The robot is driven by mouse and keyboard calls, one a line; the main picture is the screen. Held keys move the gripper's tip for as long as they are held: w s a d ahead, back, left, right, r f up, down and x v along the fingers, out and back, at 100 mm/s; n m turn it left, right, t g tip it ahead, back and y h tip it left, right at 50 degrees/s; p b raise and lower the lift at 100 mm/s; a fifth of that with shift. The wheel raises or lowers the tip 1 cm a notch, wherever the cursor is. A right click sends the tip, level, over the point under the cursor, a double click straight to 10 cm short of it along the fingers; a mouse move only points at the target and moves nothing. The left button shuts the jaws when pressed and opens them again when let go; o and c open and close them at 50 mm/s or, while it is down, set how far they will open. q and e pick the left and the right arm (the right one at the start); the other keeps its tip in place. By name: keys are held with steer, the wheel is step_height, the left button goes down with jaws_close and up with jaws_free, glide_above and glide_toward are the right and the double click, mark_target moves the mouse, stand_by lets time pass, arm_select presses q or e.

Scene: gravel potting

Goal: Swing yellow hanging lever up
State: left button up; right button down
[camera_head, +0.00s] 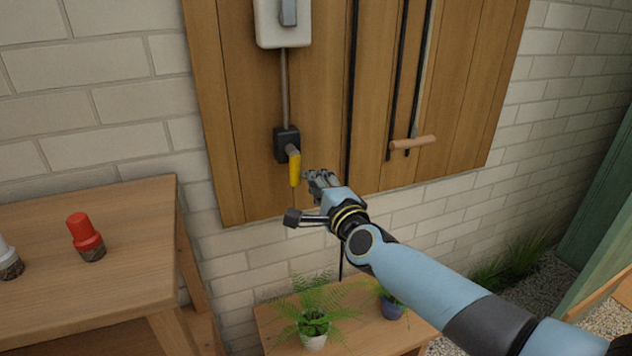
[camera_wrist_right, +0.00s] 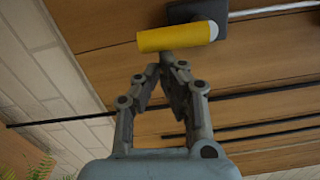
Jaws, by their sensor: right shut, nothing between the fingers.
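The yellow lever (camera_head: 295,168) hangs downward from a small dark box (camera_head: 281,145) on the wooden wall panel. In the right wrist view the lever (camera_wrist_right: 170,38) lies across the top of the picture, with a pale round end beside the dark box (camera_wrist_right: 198,12). My right gripper (camera_head: 311,177) is just to the right of the lever's lower part. In the wrist view its fingers (camera_wrist_right: 166,60) come together just below the lever, shut and empty. I cannot tell whether the fingertips touch the lever. My left gripper is not in view.
A grey conduit (camera_head: 284,90) runs up from the dark box to a pale switch box (camera_head: 283,37). Long-handled tools (camera_head: 411,142) hang to the right. Potted plants stand on a low bench (camera_head: 272,318) below. A wooden table (camera_head: 130,215) at left holds a red-topped bottle (camera_head: 84,233).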

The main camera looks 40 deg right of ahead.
mark_target(297, 185)
steer(key=shift+a+f, duration=0.1)
steer(key=a+m+b, duration=0.1)
steer(key=m, duration=0.1)
steer(key=a+m+b, duration=0.1)
steer(key=m, duration=0.1)
steer(key=a+f+m+b, duration=0.1)
steer(key=m, duration=0.1)
steer(key=shift+w+m+b, duration=0.3)
steer(key=shift+w, duration=0.1)
steer(key=shift+w+a+r+m+t+h+b, duration=0.25)
steer(key=shift+a+m, duration=0.4)
steer(key=shift+m, duration=0.75)
steer(key=shift+w+a+r+m+g+b, duration=0.1)
steer(key=shift+a+r+m+b, duration=0.4)
steer(key=shift+m, duration=0.9)
steer(key=shift+w+a+r+m+t+h+b, duration=0.1)
steer(key=shift+a+r+m+t+h+b, duration=0.1)
steer(key=shift+a+m, duration=0.9)
steer(key=shift+d+m, duration=0.35)
steer(key=shift+m, duration=0.05)
